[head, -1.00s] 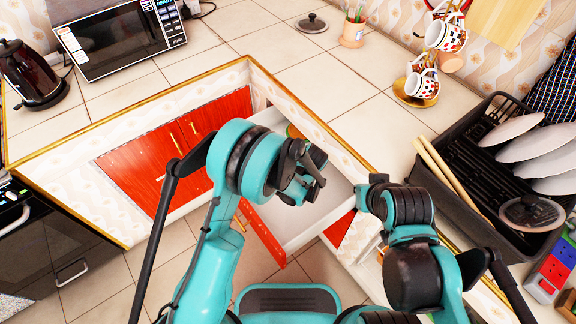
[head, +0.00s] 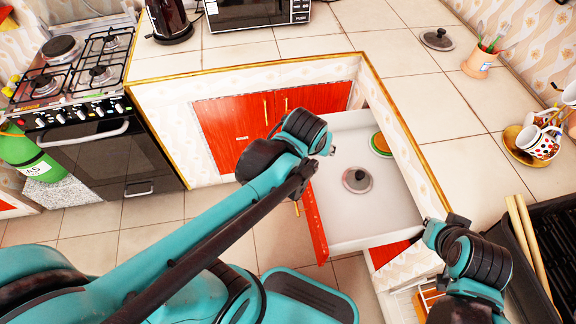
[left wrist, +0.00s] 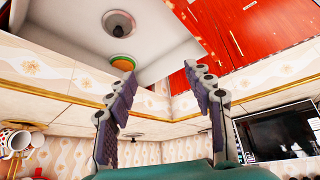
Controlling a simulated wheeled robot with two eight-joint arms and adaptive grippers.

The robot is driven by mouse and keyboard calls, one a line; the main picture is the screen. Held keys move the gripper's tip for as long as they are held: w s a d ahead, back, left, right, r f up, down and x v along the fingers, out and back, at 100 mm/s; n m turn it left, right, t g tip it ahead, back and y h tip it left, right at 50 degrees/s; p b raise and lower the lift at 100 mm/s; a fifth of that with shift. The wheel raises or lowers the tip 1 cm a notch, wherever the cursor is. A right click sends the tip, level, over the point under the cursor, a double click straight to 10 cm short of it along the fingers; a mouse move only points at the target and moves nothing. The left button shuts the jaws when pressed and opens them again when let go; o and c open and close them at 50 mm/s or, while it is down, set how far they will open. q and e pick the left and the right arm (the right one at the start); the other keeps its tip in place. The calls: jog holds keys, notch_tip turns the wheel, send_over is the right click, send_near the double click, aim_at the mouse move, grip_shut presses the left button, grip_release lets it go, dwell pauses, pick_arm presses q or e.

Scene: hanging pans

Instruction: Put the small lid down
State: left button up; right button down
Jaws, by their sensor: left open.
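A small grey lid with a dark knob (head: 357,180) lies knob up on the floor of the open white drawer (head: 345,222). It also shows in the left wrist view (left wrist: 119,22). A second, similar lid (head: 437,39) rests on the tiled counter. My left gripper (head: 326,147) is at the drawer's left side, apart from the lid. In the left wrist view its two fingers (left wrist: 165,105) are spread with nothing between them. My right gripper (head: 432,230) is by the drawer's front right corner; its fingers are too unclear to judge.
A round green and orange item (head: 380,144) lies at the back of the drawer. A utensil cup (head: 480,62), a mug stand (head: 528,148) and a black dish rack (head: 556,235) stand on the counter. A stove (head: 85,85) is at left.

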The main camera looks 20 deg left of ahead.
pick_arm(q)
jog(key=s+a+r+m+t, duration=0.1)
jog(key=s+a, duration=0.2)
jog(key=s, duration=0.6)
jog(key=shift+s+a, duration=0.25)
jog(key=shift+a, duration=0.15)
dwell(0.7)
